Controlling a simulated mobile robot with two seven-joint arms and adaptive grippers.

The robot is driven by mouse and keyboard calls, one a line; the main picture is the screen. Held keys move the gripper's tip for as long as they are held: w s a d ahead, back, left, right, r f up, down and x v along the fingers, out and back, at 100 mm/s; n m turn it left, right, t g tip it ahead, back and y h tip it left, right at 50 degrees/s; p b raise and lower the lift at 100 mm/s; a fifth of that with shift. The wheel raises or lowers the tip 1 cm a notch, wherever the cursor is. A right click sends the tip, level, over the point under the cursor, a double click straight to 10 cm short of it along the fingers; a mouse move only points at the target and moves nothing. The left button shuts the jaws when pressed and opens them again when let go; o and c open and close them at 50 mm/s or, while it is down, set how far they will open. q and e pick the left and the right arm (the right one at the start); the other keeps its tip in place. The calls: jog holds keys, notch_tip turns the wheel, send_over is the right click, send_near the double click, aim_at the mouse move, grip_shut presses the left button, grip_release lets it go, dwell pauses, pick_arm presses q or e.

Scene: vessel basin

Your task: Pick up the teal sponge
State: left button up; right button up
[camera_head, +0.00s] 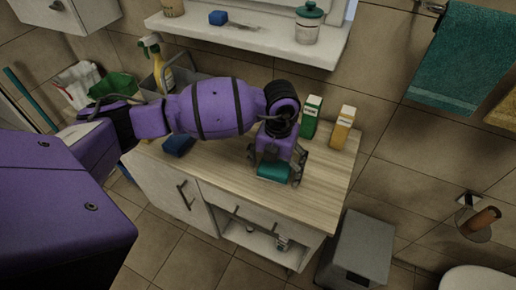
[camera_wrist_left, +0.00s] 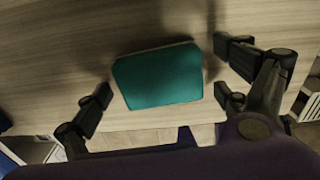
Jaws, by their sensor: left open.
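The teal sponge (camera_head: 273,172) lies on the wooden top of the cabinet, near its front edge, in the head view. It also shows in the left wrist view (camera_wrist_left: 158,76) as a flat teal block with a pale lower layer. My left gripper (camera_head: 275,178) is right over the sponge, pointing down. In the left wrist view my left gripper (camera_wrist_left: 163,90) is open, with one finger on each side of the sponge. My right gripper is not in view.
A blue sponge (camera_head: 179,144) lies on the cabinet top (camera_head: 222,180) to the left. A spray bottle (camera_head: 157,66) stands behind my arm. A shelf (camera_head: 250,38) hangs above. The right front of the top is clear.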

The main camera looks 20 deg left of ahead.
pick_arm(q)
jog(key=shift+w+r, duration=0.1)
jog(key=shift+r, duration=0.1)
jog(key=c, duration=0.9)
jog(key=shift+r, duration=0.1)
jog(key=shift+r, duration=0.6)
jog(key=s+d+r, duration=0.2)
jog(key=s+r, duration=0.2)
jog(key=s+d+r, duration=0.6)
jog(key=s+r, duration=0.1)
jog(key=shift+s+r+p, duration=0.3)
